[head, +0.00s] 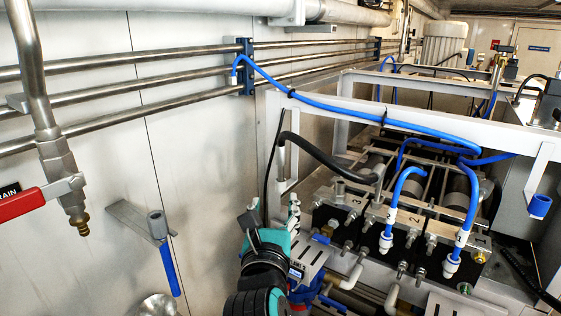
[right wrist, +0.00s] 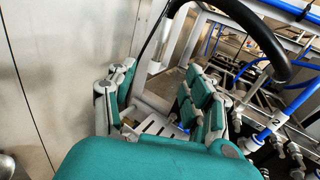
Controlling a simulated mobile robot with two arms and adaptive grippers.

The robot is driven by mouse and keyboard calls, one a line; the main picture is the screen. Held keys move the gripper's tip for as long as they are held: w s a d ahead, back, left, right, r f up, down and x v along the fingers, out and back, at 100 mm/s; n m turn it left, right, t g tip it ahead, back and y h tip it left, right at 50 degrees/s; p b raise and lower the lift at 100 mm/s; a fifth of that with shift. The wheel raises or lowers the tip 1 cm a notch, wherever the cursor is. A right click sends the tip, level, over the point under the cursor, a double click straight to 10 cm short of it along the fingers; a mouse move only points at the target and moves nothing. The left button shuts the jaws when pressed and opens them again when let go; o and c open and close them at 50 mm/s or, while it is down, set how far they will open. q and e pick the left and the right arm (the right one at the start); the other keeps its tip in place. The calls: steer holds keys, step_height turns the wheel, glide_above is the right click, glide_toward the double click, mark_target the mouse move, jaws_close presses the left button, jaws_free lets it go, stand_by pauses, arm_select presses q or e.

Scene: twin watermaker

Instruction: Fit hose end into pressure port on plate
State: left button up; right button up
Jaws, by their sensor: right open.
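A blue hose (head: 350,108) runs along the white frame bar, and its loose end (head: 234,76) bends down with a pale tip beside the wall pipes. Two more blue hoses enter white fittings (head: 386,238) and (head: 451,266) on black blocks (head: 375,220) marked with numbers. My right gripper (head: 272,220) is in front of the frame, left of the blocks, apart from the hose end. In the right wrist view its fingers (right wrist: 160,100) are spread with nothing between them. I cannot tell which opening is the pressure port. My left gripper is not in view.
A slotted metal plate (head: 307,258) lies just beyond my right gripper. A black hose (head: 325,150) arches over the frame's left side and crosses the right wrist view (right wrist: 262,38). A red-handled valve (head: 22,205) and a blue-handled lever (head: 169,268) are at the left wall.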

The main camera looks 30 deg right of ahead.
mark_target(281, 170)
steer(key=p+x, duration=0.2)
steer(key=x, duration=0.4)
steer(key=p+x, duration=0.2)
steer(key=x, duration=0.4)
steer(key=shift+f, duration=0.25)
steer(key=p+x, duration=0.3)
steer(key=x, duration=0.2)
steer(key=shift+s+f, duration=0.1)
steer(key=shift+d+f, duration=0.1)
steer(key=shift+d, duration=0.15)
steer(key=shift+a, duration=0.15)
steer(key=c, duration=0.3)
jaws_close()
steer(key=shift+w+f, duration=0.2)
steer(key=shift+w, duration=0.1)
